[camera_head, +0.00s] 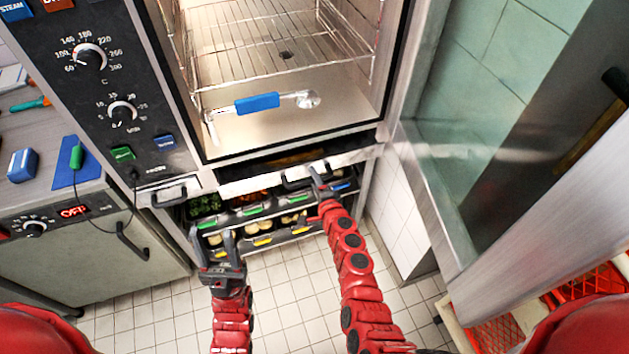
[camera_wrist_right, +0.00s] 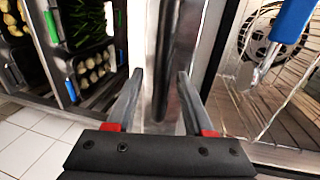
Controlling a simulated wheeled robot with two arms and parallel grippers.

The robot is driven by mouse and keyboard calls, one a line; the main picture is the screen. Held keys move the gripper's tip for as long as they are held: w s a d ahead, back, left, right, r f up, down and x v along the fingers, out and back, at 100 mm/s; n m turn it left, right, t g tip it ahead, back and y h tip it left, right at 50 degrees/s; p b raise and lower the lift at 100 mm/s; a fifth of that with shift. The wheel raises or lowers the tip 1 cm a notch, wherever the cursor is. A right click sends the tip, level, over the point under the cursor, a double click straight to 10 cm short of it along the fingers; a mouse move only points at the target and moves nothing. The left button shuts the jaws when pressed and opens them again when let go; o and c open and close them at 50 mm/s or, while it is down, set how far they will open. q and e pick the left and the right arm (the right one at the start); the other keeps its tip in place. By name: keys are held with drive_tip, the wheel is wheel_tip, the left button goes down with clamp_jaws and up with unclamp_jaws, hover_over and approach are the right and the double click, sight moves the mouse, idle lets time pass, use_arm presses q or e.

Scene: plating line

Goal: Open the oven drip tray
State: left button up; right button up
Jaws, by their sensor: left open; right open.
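The oven drip tray (camera_head: 250,185) is a flat silver-fronted drawer under the oven chamber. A dark gap shows between its front's top edge and the oven, so it stands a little out. Its dark bar handle (camera_head: 292,183) is near the right end of the front. My right gripper (camera_head: 318,181) is at this handle. In the right wrist view the handle (camera_wrist_right: 163,65) runs between the two open fingers of my right gripper (camera_wrist_right: 157,95); I cannot tell whether they touch it. My left gripper (camera_head: 213,238) is open and empty, lower left, before the food racks.
The oven door (camera_head: 480,150) stands open at the right. Food bins (camera_head: 250,212) with coloured tabs sit under the tray. A counter (camera_head: 60,190) stands at the left. Tiled floor (camera_head: 140,325) is clear in front.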

drive_tip(key=shift+c, duration=0.3)
clamp_jaws()
idle(1.2)
